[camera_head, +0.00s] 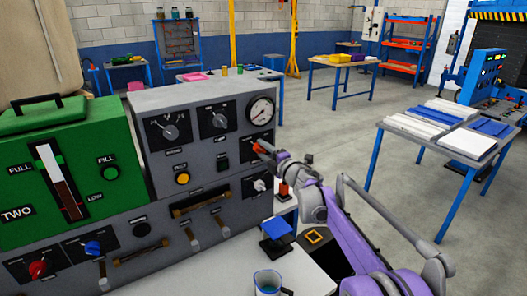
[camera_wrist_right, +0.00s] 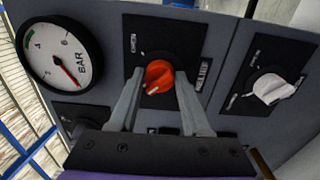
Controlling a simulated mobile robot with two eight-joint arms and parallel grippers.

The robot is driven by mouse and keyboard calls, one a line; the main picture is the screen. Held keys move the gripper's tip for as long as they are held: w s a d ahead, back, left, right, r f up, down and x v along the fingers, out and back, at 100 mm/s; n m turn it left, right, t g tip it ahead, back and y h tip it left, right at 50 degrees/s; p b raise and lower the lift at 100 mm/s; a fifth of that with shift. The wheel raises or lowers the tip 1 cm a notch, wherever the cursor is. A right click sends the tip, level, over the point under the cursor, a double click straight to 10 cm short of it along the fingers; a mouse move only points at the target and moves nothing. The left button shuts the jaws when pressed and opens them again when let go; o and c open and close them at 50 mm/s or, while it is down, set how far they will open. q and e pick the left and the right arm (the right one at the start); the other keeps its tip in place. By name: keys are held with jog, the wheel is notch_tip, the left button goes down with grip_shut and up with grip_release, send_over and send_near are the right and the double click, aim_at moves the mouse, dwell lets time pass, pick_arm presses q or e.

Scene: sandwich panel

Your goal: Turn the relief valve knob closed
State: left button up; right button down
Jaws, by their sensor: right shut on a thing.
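The orange-red relief valve knob (camera_wrist_right: 159,74) sits on a black plate in the right wrist view, with a small OPEN label at one corner. A pale pointer mark shows on the knob's lower left edge in that view. My right gripper (camera_wrist_right: 157,85) has one grey finger on each side of the knob and is shut on it. In the head view the knob (camera_head: 262,146) shows in part on the grey panel (camera_head: 215,147) below the gauge, with my right gripper (camera_head: 268,150) at it from the right. My left gripper is not in view.
A round BAR gauge (camera_wrist_right: 59,55) and a white knob (camera_wrist_right: 273,88) flank the orange knob. Other knobs, yellow button (camera_head: 182,179) and brass-coloured handles fill the panel. A green box (camera_head: 70,170) stands left. A cup (camera_head: 267,283) stands on the bench in front.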

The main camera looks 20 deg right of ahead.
jog(key=shift+c, duration=1.8)
grip_release()
jog(key=s+d+b, duration=0.1)
jog(key=s, duration=0.9)
jog(key=shift+s+d, duration=0.25)
jog(key=shift+s, duration=0.15)
